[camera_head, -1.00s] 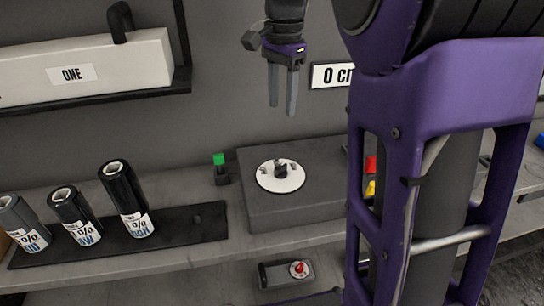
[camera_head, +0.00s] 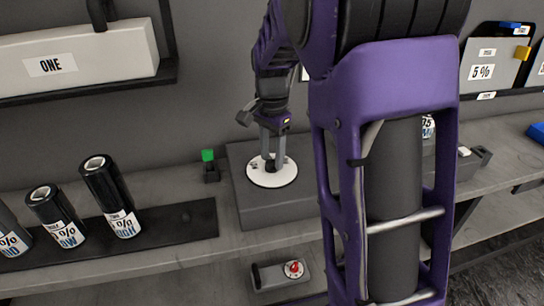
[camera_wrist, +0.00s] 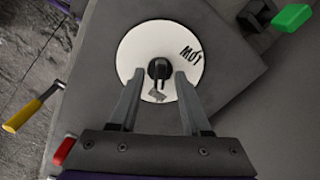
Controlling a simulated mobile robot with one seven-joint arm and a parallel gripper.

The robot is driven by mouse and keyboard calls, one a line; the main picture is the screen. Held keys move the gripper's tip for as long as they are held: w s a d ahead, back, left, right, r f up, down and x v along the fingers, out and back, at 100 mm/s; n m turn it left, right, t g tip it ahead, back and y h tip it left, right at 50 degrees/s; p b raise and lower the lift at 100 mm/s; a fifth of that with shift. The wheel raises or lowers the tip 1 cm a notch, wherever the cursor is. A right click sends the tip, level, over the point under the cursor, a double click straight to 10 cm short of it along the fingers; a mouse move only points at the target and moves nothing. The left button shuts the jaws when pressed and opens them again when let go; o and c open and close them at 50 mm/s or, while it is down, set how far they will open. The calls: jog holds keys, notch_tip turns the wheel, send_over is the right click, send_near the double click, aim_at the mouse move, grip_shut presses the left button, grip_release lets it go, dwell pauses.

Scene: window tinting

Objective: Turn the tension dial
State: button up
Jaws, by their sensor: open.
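The tension dial is a white disc (camera_head: 262,182) with a small black knob (camera_head: 270,164) at its centre, on top of a dark grey box (camera_head: 245,205). The wrist view shows the disc (camera_wrist: 135,50) with lettering at its right, upside down, and the black knob (camera_wrist: 159,67). My gripper (camera_head: 272,160) points down over the dial. In the wrist view its fingers (camera_wrist: 160,76) are apart, one on each side of the knob, with gaps to it. I cannot tell exactly how high the tips are above the disc.
Labelled rolls (camera_head: 110,195) stand on a dark tray (camera_head: 195,215) at left. A green-topped block (camera_head: 208,157) is beside the box. A red knob (camera_head: 293,268) sits on a small device below. A yellow-handled tool (camera_wrist: 25,115) and a red block (camera_wrist: 63,150) show in the wrist view.

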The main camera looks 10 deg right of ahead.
grip_shut()
dwell(0.3)
jog(key=shift+n, duration=0.3)
jog(key=shift+n+p, duration=0.6)
jog(key=shift+n, duration=0.2)
jog(key=n+p, duration=0.1)
jog(key=n, duration=0.2)
jog(key=shift+n, duration=0.3)
jog(key=n+p, duration=0.1)
jog(key=n, duration=0.4)
jog(key=shift+n+p, duration=0.3)
jog(key=shift+n, duration=0.1)
